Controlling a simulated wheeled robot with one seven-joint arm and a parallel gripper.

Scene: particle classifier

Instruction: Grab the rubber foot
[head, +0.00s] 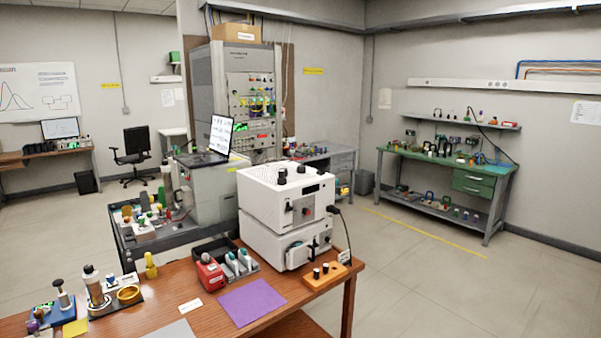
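I cannot pick out a rubber foot for certain; many parts are too small to tell. A wooden table (290,305) is nearest to me. On it stands a white two-part instrument (268,237), one box on top of the other. In front of it, an orange-brown block (327,281) carries small dark knob-like pieces. A green workbench (445,169) at the right holds several small dark items, also too small to name. My gripper is not in view.
A purple sheet (250,302), a red device (210,273) and a dark tray (226,258) lie on the table. A dark cart (131,255) stands behind it. An office chair (131,147) is at the back left. The right-hand floor (450,290) is clear.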

